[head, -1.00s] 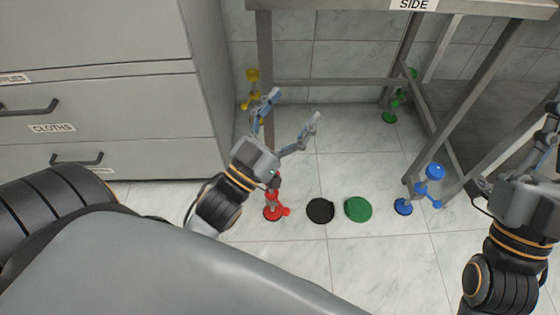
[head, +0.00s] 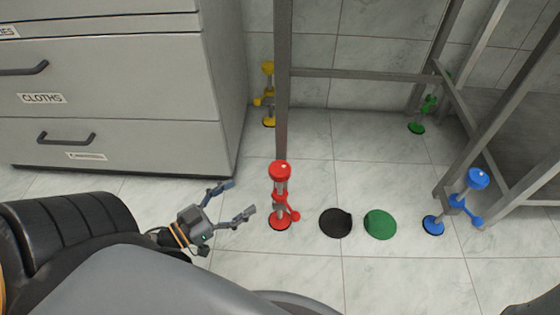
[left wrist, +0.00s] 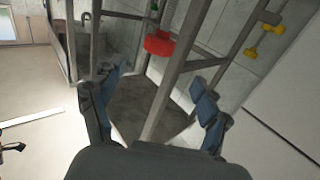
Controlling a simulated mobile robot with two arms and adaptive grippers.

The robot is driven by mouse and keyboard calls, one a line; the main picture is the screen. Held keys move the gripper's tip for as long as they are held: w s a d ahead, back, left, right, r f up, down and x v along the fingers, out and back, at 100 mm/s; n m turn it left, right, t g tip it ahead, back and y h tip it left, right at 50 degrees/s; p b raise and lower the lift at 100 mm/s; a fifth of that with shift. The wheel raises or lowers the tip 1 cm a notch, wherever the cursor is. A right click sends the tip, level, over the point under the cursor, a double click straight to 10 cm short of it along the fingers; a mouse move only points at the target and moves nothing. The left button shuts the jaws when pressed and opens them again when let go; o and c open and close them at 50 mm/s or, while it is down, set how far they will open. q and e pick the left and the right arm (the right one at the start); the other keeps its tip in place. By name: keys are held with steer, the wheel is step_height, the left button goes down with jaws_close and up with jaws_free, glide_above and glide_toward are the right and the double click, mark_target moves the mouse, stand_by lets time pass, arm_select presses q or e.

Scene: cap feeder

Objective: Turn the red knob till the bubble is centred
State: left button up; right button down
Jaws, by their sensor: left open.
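The red knob (head: 281,172) tops an upright red-and-grey foot with a red base (head: 281,222), at the lower end of a grey table leg in the head view. My left gripper (head: 240,201) is open and empty, low to the left of the red foot and apart from it. In the left wrist view the red knob (left wrist: 159,45) shows beyond the gap between the open fingers (left wrist: 158,92). No bubble shows in any view.
Yellow (head: 268,68), green (head: 430,103) and blue (head: 478,179) knobs stand by the other table legs. A black disc (head: 335,223) and a green disc (head: 380,224) lie right of the red foot. A grey drawer cabinet (head: 110,150) stands at left.

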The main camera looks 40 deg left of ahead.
mark_target(271, 176)
arm_select(q)
steer(key=b+x, duration=0.4)
steer(key=x, duration=0.9)
steer(key=shift+w+r, duration=0.1)
